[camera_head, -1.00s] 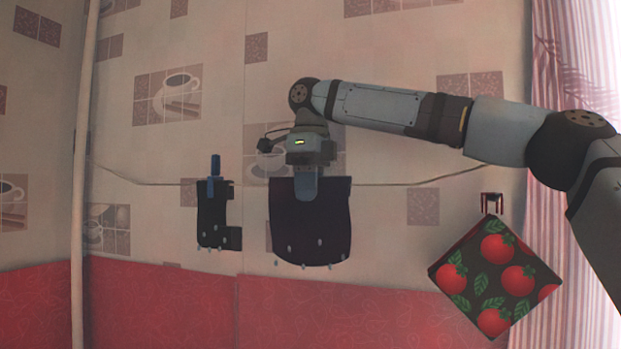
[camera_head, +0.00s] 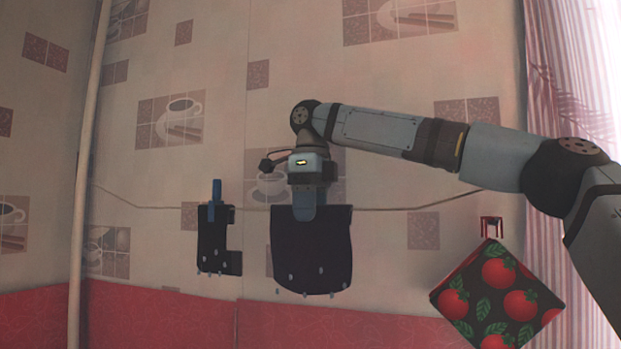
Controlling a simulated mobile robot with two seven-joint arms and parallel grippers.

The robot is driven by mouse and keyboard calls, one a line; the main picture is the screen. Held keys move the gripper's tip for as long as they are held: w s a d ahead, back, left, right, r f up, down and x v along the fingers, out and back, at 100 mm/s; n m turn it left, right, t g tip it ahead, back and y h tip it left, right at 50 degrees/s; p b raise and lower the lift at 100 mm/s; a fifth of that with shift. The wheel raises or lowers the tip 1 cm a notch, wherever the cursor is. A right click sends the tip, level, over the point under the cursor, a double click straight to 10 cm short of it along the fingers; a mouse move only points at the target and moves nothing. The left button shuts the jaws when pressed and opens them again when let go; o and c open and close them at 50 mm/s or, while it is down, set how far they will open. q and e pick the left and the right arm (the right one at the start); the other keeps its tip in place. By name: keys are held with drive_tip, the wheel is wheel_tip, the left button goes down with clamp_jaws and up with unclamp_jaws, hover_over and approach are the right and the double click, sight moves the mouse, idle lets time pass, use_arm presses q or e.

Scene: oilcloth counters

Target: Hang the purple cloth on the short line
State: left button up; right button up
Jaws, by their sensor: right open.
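A dark, nearly black purple cloth (camera_head: 312,255) hangs from a thin line (camera_head: 400,209) strung along the wall. Its top edge is at the line and small pale tips dot its lower part. My right gripper (camera_head: 306,212) points down at the middle of the cloth's top edge. Its blue-grey finger overlaps the cloth's upper part, and the jaws are open. Whether a finger still touches the cloth, and what is behind it, I cannot tell. My left gripper is out of view.
A smaller dark piece (camera_head: 211,245) hangs left of the cloth under a blue clip (camera_head: 215,190). A tomato-print square (camera_head: 497,296) hangs at the right below a small red holder (camera_head: 491,226). A pale pole (camera_head: 87,170) stands at the left. A gap separates the two dark pieces.

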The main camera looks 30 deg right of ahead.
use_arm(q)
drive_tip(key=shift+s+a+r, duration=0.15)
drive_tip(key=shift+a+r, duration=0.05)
use_arm(e)
wheel_tip(320, 180, up, 8)
drive_tip(key=shift+a+f, duration=0.1)
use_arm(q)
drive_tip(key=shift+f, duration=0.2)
use_arm(e)
drive_tip(key=shift+r, duration=0.35)
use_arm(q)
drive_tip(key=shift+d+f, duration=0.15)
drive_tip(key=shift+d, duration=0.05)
use_arm(e)
drive_tip(key=shift+r, duration=0.9)
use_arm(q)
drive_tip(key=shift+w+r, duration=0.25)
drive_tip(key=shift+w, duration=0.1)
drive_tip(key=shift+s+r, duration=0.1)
use_arm(e)
wheel_tip(320, 180, up, 2)
drive_tip(key=shift+s+r, duration=0.1)
drive_tip(key=shift+r, duration=0.15)
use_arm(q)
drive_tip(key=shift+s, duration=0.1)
